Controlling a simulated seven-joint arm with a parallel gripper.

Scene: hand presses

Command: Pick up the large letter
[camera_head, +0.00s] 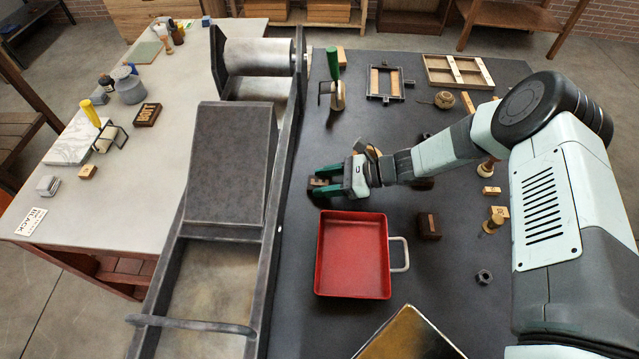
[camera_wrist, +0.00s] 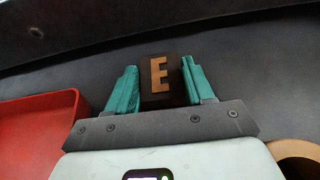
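In the head view my gripper (camera_head: 324,181) is over the dark table, above the red tray. The block (camera_head: 317,182) shows there as a small brown piece between the fingers, partly hidden. I cannot tell whether it is resting on the table or raised.
The red tray (camera_head: 324,281) with a side handle stands just below my gripper. A dark block (camera_head: 428,226) and small wooden pieces lie to the right. The press bed (camera_head: 278,235) runs along the left. A green-handled tool (camera_head: 336,92) stands farther back.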

